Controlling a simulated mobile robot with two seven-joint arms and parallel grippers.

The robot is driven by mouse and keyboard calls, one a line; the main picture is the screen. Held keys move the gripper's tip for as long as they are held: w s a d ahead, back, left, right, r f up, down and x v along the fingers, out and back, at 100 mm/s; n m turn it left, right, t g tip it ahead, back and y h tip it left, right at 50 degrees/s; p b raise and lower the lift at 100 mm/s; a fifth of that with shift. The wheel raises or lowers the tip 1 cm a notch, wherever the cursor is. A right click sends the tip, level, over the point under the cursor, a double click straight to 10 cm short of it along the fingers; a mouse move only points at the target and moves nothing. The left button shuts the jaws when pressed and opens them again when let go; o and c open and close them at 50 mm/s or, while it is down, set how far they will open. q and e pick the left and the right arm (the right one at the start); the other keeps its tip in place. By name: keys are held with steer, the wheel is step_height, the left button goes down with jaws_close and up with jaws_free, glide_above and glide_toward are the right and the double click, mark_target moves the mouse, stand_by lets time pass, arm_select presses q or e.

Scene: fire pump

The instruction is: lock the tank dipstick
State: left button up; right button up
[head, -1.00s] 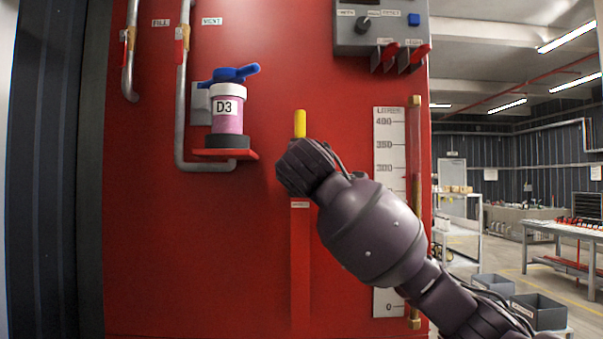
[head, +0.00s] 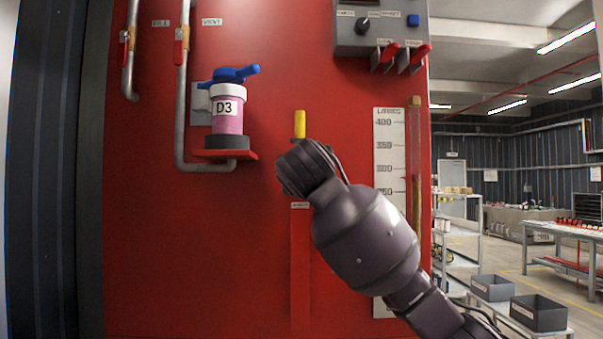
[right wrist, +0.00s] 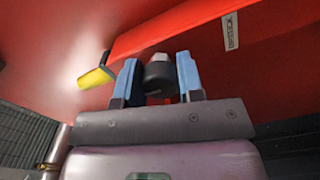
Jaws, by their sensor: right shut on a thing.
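The dipstick's yellow handle (head: 300,124) stands upright against the red tank panel, just above my right wrist. It also shows in the right wrist view (right wrist: 94,78), to the left of the fingers and apart from them. In that view my right gripper (right wrist: 158,62) has its blue fingers shut on a dark round knob (right wrist: 158,80) with a pale grey end. In the head view my own wrist hides the fingers and the knob. I cannot tell how far the knob is turned. My left gripper is not in view.
A red vertical channel (head: 300,265) runs down below my wrist. A D3 canister (head: 227,110) with a blue handle stands on a red shelf at left, near grey pipes (head: 180,100). A litre scale (head: 384,150) and a control box (head: 378,28) are at right.

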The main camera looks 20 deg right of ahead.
steer(key=o, duration=0.9)
steer(key=b+v, duration=0.1)
steer(key=v, duration=1)
steer(key=shift+b, duration=0.35)
